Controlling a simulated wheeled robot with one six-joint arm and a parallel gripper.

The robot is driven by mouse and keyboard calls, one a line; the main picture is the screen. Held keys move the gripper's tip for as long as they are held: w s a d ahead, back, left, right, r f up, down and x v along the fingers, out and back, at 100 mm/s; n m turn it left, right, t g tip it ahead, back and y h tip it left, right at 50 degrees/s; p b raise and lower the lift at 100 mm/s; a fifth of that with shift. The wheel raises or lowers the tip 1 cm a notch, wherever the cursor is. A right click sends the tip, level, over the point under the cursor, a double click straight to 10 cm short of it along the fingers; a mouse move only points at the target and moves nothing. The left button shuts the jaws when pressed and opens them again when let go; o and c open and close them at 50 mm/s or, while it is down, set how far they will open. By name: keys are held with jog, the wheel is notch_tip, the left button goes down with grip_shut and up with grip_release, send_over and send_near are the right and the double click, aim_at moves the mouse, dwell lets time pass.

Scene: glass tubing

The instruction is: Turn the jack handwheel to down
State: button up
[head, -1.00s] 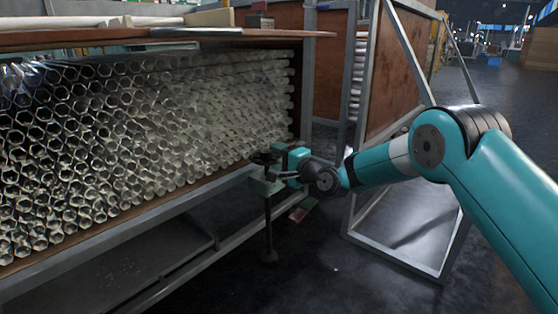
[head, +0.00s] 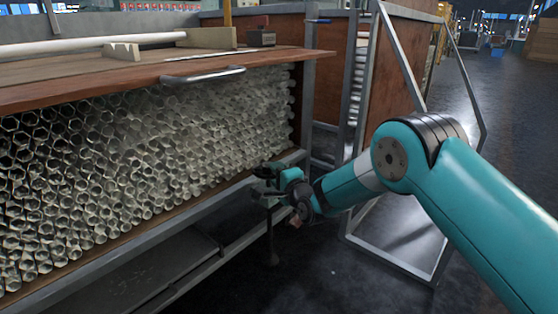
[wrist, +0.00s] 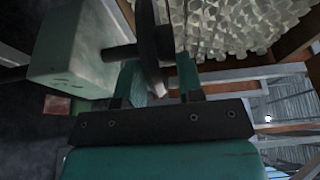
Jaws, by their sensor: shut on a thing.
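The jack stands under the near corner of the tube rack. Its dark leg (head: 270,240) reaches down to a foot on the floor in the head view. In the wrist view its pale green housing (wrist: 75,50) is at the upper left, with a short dark shaft toward the handwheel. The handwheel (wrist: 150,40) shows nearly edge-on as a dark disc with a worn rim. My gripper (wrist: 158,80) is shut on the handwheel's rim, one finger on each side. In the head view my gripper (head: 268,175) is small and hides most of the handwheel.
The rack of glass tubes (head: 150,150) fills the left, with a wooden top and a metal handle (head: 203,75). A grey lower shelf (head: 160,265) is below it. A grey metal frame (head: 400,260) stands right, behind my arm. Dark floor is open at far right.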

aim_at(268, 175)
jog(key=shift+s+a+r+m+t+h+p, duration=0.1)
jog(key=shift+s+a+m+t+h+p, duration=0.3)
jog(key=shift+h, duration=0.3)
jog(key=shift+f+m+t+h+b, duration=0.2)
jog(key=shift+m+t+h+b, duration=0.2)
jog(key=shift+m+h, duration=0.4)
jog(key=m+h+b, duration=0.1)
jog(key=h+b, duration=0.1)
jog(key=b, duration=0.1)
jog(key=m+t+h+b, duration=0.1)
jog(key=h+b, duration=0.1)
jog(key=shift+s+a+f+m, duration=0.15)
jog(key=shift+a+f+m, duration=0.15)
jog(key=shift+a+f, duration=0.1)
jog(key=h+b, duration=0.1)
jog(key=m+h+b, duration=0.1)
jog(key=h+b, duration=0.1)
jog(key=shift+s+a+r+m, duration=0.1)
jog(key=shift+a+m, duration=0.1)
jog(key=shift+m, duration=0.1)
jog(key=m+h+b, duration=0.1)
jog(key=b, duration=0.1)
jog(key=m+h+b, duration=0.1)
jog(key=h+b, duration=0.1)
jog(key=shift+a+r+h, duration=0.2)
jog(key=shift+r+h, duration=0.1)
jog(key=shift+r+m+h, duration=0.1)
jog(key=shift+m+h, duration=0.2)
jog(key=shift+m, duration=0.1)
